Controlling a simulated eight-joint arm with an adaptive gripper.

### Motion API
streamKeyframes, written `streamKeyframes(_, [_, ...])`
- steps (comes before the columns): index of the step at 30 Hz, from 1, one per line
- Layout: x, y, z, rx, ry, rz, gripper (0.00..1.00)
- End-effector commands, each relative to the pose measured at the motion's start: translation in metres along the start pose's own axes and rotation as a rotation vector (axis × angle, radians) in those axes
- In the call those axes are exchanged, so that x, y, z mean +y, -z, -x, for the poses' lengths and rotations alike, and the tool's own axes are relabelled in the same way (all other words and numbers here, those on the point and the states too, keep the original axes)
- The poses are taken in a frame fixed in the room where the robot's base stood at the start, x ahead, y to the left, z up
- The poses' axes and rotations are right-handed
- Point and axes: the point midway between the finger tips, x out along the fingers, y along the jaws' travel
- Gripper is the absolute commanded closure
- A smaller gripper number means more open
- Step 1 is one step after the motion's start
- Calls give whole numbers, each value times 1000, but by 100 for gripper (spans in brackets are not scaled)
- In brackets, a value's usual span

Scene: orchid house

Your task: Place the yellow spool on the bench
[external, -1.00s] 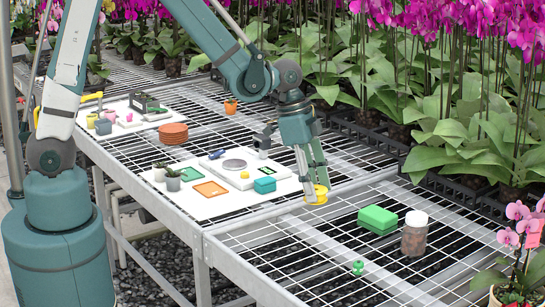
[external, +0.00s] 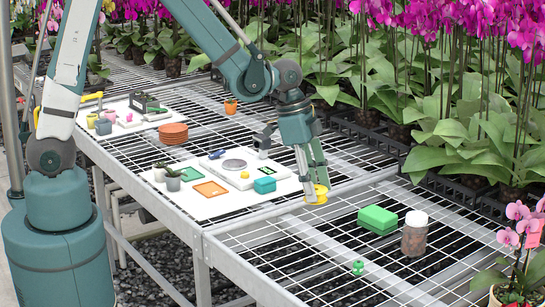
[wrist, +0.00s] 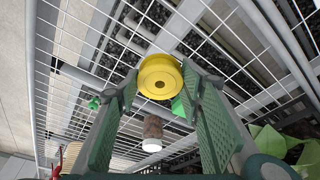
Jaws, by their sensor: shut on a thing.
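The yellow spool (external: 317,195) is at the tips of my gripper (external: 314,184), low over the wire-mesh bench (external: 290,240) by the rail between two bench sections. The gripper is shut on the spool. I cannot tell whether the spool touches the bench.
A green block (external: 377,220), a jar with a white lid (external: 415,233) and a small green item (external: 358,267) stand to the right. Bare mesh lies in front.

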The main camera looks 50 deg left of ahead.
Motion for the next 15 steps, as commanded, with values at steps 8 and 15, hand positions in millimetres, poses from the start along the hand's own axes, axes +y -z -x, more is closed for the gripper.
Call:
streamKeyframes(8, [-20, -12, 3, -2, 14, 54, 73])
streamKeyframes(15, [-60, -41, 11, -7, 45, 167, 73])
